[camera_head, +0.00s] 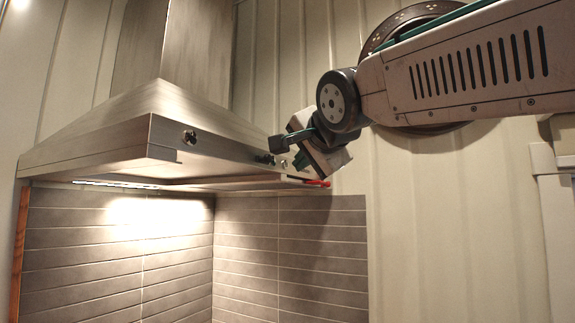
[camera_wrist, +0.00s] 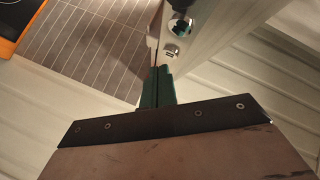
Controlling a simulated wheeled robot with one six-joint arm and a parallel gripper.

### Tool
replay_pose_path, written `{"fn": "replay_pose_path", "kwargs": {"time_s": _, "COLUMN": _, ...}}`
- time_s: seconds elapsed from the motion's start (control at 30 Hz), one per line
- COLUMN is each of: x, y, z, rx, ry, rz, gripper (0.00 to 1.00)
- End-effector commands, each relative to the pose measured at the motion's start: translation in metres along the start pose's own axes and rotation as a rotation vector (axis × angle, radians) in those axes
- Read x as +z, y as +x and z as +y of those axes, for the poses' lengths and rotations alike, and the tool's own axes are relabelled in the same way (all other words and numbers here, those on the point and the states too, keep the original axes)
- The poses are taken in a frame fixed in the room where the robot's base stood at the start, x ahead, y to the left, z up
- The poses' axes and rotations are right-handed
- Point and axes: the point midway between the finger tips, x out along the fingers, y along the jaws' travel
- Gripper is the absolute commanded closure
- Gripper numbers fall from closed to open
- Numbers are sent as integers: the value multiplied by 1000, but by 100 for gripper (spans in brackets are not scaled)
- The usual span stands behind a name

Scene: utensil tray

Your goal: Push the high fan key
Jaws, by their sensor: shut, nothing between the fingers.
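The range hood (camera_head: 95,150) is brushed metal, with its controls along the lower front band. A round dark knob (camera_head: 189,137) sits left on that band. Small dark and silver controls (camera_head: 268,158) sit near its right end, close to my gripper (camera_head: 279,145). In the wrist view, a dark shiny knob (camera_wrist: 180,28) and a small silver key (camera_wrist: 171,50) lie just ahead of my gripper (camera_wrist: 161,72). I cannot read labels, so which key is high fan is unclear. The green fingers are shut and empty. They appear close to the silver key; contact cannot be told.
Grey tiles (camera_head: 110,235) cover the wall below the hood. A dark round plate (camera_head: 425,140) is behind my arm on the pale panelled wall (camera_head: 440,230). An orange-edged dark surface (camera_wrist: 14,22) shows at the wrist view's upper left. The room right of the hood is open.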

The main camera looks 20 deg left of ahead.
Motion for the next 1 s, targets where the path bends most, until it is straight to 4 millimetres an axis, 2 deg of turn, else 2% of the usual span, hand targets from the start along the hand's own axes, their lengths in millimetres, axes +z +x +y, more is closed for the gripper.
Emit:
{"fn": "replay_pose_path", "kwargs": {"time_s": 0.23, "x": -1, "y": -2, "z": 1, "rx": 0, "ry": 0, "rz": 0, "gripper": 100}}
{"fn": "replay_pose_path", "kwargs": {"time_s": 0.8, "x": -28, "y": -39, "z": 28, "rx": 1, "ry": 0, "rz": 0, "gripper": 100}}
{"fn": "replay_pose_path", "kwargs": {"time_s": 1.0, "x": -30, "y": -42, "z": 31, "rx": 1, "ry": -1, "rz": -1, "gripper": 100}}
